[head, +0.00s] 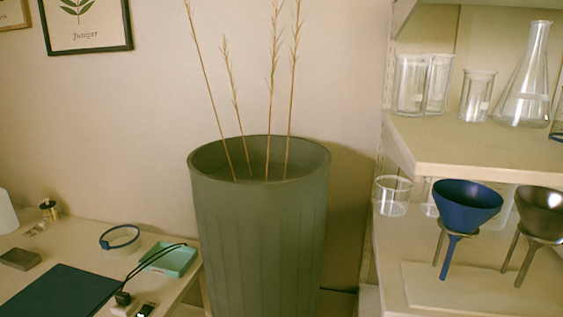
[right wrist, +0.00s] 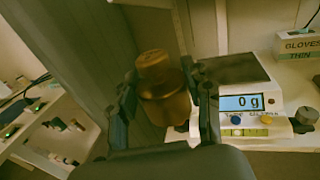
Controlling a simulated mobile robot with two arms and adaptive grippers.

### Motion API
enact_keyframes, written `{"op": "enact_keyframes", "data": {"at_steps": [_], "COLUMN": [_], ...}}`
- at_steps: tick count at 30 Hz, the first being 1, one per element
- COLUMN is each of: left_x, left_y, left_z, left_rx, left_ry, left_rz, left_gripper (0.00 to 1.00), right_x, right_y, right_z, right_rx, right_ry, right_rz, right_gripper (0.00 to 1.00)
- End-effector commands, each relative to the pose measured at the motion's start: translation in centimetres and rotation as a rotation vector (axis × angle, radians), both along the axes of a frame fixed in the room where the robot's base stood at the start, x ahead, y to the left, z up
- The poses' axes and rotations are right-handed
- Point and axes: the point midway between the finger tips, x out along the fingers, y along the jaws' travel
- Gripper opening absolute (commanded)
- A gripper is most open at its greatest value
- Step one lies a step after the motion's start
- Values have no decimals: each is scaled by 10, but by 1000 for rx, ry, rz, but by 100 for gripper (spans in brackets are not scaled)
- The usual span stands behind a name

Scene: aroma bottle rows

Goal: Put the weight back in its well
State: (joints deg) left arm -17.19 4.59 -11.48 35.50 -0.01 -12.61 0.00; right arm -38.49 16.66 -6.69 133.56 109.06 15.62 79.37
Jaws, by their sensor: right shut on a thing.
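A brass-coloured weight (right wrist: 158,85), a knobbed cylinder, is between the two dark fingers of my right gripper (right wrist: 165,90) in the right wrist view. The gripper is shut on it and holds it near a balance. No well for the weight can be made out in either view. My left gripper shows in neither view, and the head view shows no gripper at all.
A balance (right wrist: 273,123) reads 0 g beside its dark pan (right wrist: 236,69). A gloves box (right wrist: 300,44) stands behind it. The head view shows a tall green planter (head: 260,230), a cluttered desk (head: 75,232) and shelves with glassware (head: 475,150).

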Motion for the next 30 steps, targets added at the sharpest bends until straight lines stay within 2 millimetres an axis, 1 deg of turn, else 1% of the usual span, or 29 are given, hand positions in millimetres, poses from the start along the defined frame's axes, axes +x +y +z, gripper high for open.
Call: {"op": "enact_keyframes", "data": {"at_steps": [1,3,6,9,30], "left_x": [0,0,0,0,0], "left_y": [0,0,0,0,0], "left_z": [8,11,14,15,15], "left_rx": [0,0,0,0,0], "left_ry": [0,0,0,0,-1], "left_rz": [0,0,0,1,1], "left_gripper": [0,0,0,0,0], "right_x": [-6,-13,-20,-23,-24], "right_y": [12,24,34,39,41], "right_z": [15,22,29,32,32], "right_rx": [4,2,-2,-4,-3], "right_ry": [-6,-5,-6,-7,-7], "right_rz": [-2,-5,-11,-13,-14], "right_gripper": [0,0,0,0,0]}}
